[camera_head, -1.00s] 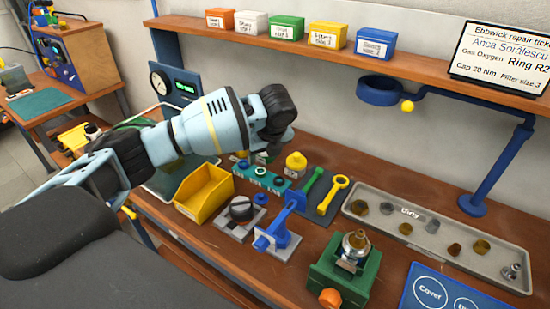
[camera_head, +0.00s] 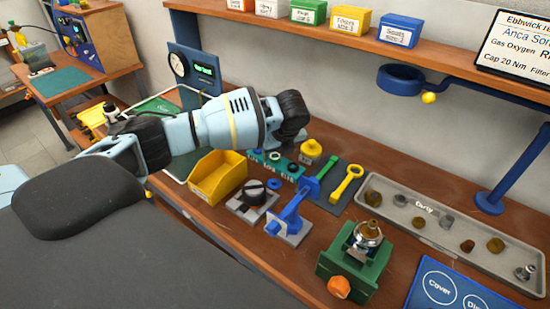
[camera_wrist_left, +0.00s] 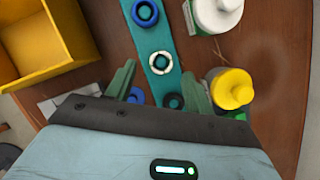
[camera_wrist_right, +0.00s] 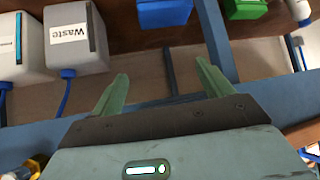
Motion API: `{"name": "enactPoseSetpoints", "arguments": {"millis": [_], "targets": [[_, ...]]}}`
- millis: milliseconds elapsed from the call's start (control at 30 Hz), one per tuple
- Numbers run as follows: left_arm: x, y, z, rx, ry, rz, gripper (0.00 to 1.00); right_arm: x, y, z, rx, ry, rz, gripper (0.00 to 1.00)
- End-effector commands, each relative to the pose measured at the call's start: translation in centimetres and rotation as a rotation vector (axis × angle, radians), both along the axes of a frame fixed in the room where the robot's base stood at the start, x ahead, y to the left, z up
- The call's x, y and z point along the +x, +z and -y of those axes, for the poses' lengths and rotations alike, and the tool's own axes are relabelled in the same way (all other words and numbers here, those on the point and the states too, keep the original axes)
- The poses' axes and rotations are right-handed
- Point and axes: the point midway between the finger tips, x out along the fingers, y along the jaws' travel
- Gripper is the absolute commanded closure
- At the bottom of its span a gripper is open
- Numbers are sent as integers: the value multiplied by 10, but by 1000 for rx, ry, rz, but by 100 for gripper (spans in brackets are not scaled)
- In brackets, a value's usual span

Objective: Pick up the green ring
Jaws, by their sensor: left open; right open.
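The green ring (camera_wrist_left: 173,101) looks dark green in the left wrist view and lies on a teal strip (camera_wrist_left: 162,38), at the end nearest my left gripper. A white ring (camera_wrist_left: 160,62) and a blue ring (camera_wrist_left: 145,12) lie farther along the strip. In the head view the green ring (camera_head: 292,168) is at the strip's right end. My left gripper (camera_wrist_left: 159,70) is open and empty above the strip, with the green ring showing between its fingers. In the head view its fingertips are hidden. My right gripper (camera_wrist_right: 162,70) is open and empty, away from the strip.
A loose blue ring (camera_wrist_left: 135,96) lies beside the strip. A yellow-capped bottle (camera_wrist_left: 232,90) and a white bottle (camera_wrist_left: 218,14) stand close on the right. A yellow bin (camera_head: 217,178), blue clamp stand (camera_head: 290,217) and grey tray (camera_head: 455,238) share the bench.

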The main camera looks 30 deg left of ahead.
Motion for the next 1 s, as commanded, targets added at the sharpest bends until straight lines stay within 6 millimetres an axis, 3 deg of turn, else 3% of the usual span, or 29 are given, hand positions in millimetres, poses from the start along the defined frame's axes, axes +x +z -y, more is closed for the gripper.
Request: {"name": "enactPoseSetpoints", "arguments": {"millis": [167,433,800,1000], "targets": [[4,-17,-6,0,0,0,47,-3,-3,0,1,0,-8,21],[5,-18,-7,0,0,2,47,-3,-4,0,0,0,-9,21],[5,-18,-7,0,-1,2,94,-4,-6,0,0,-1,-14,21],[5,-18,-6,0,-1,2,95,-4,-6,0,0,-1,-14,21]]}}
